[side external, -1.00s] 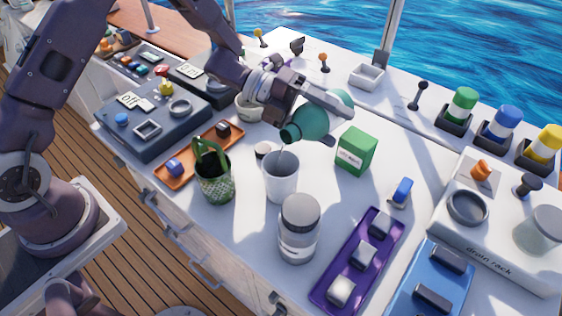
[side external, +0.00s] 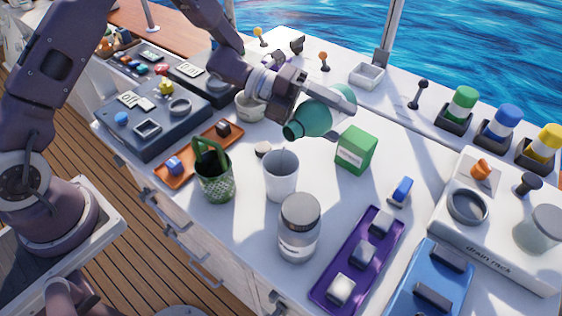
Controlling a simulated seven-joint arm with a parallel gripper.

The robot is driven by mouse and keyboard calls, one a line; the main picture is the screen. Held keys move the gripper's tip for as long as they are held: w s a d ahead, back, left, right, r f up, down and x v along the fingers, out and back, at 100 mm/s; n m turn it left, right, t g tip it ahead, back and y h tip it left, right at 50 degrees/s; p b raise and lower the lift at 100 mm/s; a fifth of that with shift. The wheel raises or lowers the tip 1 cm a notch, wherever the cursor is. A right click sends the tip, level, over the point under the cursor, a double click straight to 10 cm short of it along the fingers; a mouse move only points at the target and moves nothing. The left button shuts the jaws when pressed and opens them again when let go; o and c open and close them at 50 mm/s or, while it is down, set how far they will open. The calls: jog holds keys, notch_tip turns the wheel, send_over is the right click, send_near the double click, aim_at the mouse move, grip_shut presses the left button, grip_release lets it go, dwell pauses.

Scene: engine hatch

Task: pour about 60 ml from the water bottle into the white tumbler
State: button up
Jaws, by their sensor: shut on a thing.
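The teal water bottle (side external: 313,121) is held tilted on its side, its mouth pointing down and left, above and just behind the white tumbler. My gripper (side external: 328,106) is shut on the bottle. The white tumbler (side external: 281,178) stands upright on the white counter below the bottle's mouth. No stream shows between the bottle and the tumbler. The water level inside the tumbler cannot be made out.
A green box (side external: 356,150) stands right of the tumbler. A lidded jar (side external: 299,228) stands in front, and a green basket (side external: 214,175) to the left. A purple tray (side external: 357,262) and an orange tray (side external: 174,182) lie nearby. A white bowl (side external: 249,107) stands behind.

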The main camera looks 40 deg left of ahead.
jog(key=shift+r, duration=0.25)
jog(key=shift+w+r+m+p, duration=0.1)
jog(key=shift+w+m+p, duration=0.2)
jog(key=shift+w, duration=0.2)
dwell(0.8)
jog(key=shift+d+f+n, duration=0.1)
jog(key=shift+f+n, duration=0.5)
jog(key=shift+f, duration=0.15)
jog(key=shift+w+r+n+g+y, duration=0.3)
jog(key=shift+r+n, duration=0.1)
jog(key=shift+r, duration=0.2)
jog(key=shift+r+n+g, duration=0.3)
jog(key=shift+s+n, duration=0.2)
jog(key=shift+n, duration=0.2)
